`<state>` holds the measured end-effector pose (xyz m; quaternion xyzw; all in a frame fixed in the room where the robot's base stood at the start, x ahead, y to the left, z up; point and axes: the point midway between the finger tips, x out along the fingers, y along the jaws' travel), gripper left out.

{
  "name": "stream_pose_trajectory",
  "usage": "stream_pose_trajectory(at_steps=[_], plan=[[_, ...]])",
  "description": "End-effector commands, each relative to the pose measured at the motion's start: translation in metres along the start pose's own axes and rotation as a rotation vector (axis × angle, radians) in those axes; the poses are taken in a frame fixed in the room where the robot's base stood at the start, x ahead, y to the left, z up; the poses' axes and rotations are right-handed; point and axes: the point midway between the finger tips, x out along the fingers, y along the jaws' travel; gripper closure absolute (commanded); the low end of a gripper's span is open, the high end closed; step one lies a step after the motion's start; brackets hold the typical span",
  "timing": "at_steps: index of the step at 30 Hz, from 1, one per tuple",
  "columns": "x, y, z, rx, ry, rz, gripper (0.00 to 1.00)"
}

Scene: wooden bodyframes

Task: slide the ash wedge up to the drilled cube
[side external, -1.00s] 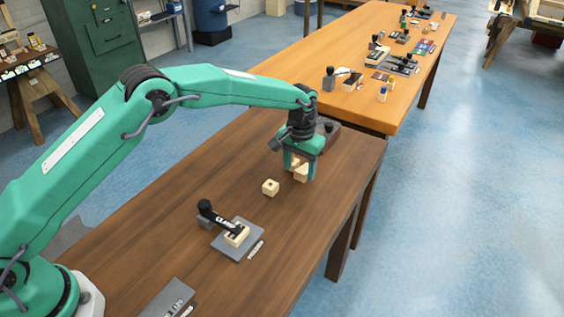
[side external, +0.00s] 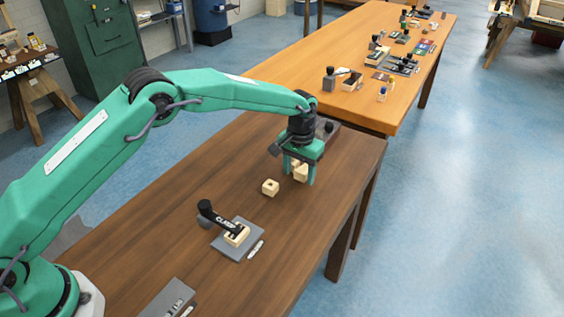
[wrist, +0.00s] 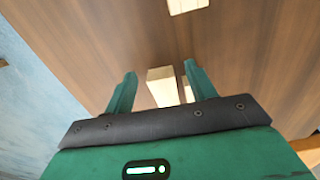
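The drilled cube (side external: 270,187), pale wood with a dark hole, sits on the brown table. A pale block at the top of the wrist view (wrist: 187,4) appears to be this cube, cut off by the edge. The ash wedge (side external: 300,174) is a pale piece a short gap to the cube's right and farther back. My gripper (side external: 299,179) is down over the wedge. In the wrist view my gripper (wrist: 159,69) is open, with the wedge (wrist: 162,88) between its fingers, nearer the right one. A gap shows at the left finger.
Another pale piece (wrist: 186,90) shows close to my right finger. A toggle clamp on a grey plate (side external: 238,240) stands nearer my base, with a small marker-like item (side external: 256,250) beside it. A dark grey block (side external: 326,128) lies behind my gripper.

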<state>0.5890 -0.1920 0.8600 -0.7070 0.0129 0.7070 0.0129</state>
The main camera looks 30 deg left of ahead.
Motion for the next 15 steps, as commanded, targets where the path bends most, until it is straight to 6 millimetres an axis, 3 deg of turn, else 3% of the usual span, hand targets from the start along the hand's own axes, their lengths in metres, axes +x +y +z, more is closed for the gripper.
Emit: stream_pose_trajectory(at_steps=[10, 15], plan=[[-0.002, 0.0, 0.0, 0.0, 0.001, 0.0, 0.45], [-0.013, 0.0, 0.0, 0.0, 0.001, 0.0, 0.45]])
